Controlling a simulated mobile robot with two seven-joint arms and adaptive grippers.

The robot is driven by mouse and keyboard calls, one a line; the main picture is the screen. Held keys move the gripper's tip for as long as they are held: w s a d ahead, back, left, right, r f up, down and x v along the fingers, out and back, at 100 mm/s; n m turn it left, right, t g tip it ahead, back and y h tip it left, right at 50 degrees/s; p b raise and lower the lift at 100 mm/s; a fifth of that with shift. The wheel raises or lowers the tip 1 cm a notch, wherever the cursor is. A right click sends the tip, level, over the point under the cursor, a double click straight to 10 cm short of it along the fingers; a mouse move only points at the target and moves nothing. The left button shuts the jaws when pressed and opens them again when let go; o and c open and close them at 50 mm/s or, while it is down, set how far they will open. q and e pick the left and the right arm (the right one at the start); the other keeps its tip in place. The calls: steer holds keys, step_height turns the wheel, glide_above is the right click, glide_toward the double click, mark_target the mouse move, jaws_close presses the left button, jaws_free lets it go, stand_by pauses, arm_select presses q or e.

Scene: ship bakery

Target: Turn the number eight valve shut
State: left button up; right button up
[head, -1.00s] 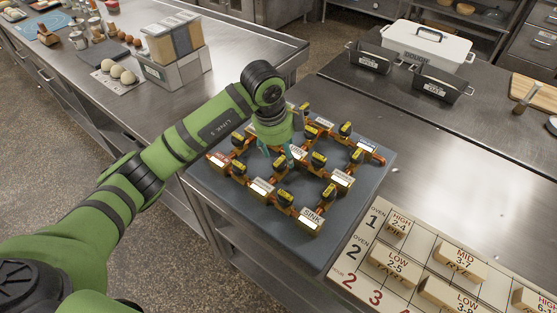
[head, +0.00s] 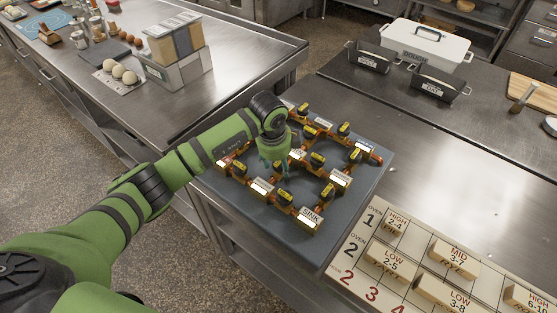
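A copper pipe network (head: 292,205) with several black-and-yellow valve handles lies on a dark grey board (head: 292,242) on the steel counter. White labels stand on its pipe blocks; the front one reads SINK (head: 310,218). The numbers on the valves are too small to read, so I cannot tell which is number eight. My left gripper (head: 276,166) points down over the left-middle part of the network, close to the pipes. Its fingers are small and partly hidden by its own wrist, so I cannot tell whether it is open or touches a valve. My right gripper is not in view.
An oven chart board (head: 345,262) with labelled wooden blocks lies at the front right. Two dark loaf tins (head: 438,84) and a white lidded box (head: 426,45) stand at the back.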

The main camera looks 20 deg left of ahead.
arm_select(q)
steer(key=c, duration=0.5)
steer(key=shift+f, duration=0.1)
steer(key=shift+c, duration=0.2)
steer(key=m+b, duration=0.2)
steer(key=m, duration=0.1)
steer(key=shift+f+h+b, duration=0.2)
steer(key=shift+h+b, duration=0.1)
steer(key=shift+b, duration=0.1)
steer(key=m+g+b, duration=0.1)
steer(key=m+b, duration=0.2)
steer(key=m, duration=0.1)
steer(key=shift+a+m+h+b, duration=0.15)
steer(key=shift+m+h+b, duration=0.15)
steer(key=shift+b, duration=0.05)
steer(key=m+g+b, duration=0.1)
steer(key=m+b, duration=0.3)
steer(key=m, duration=0.1)
steer(key=shift+w+h, duration=0.1)
steer(key=shift+h, duration=0.2)
steer(key=m+b, duration=0.2)
steer(key=m, duration=0.3)
steer(key=shift+r+g+b, duration=0.15)
steer(key=shift+g+b, duration=0.25)
steer(key=shift+m, duration=0.3)
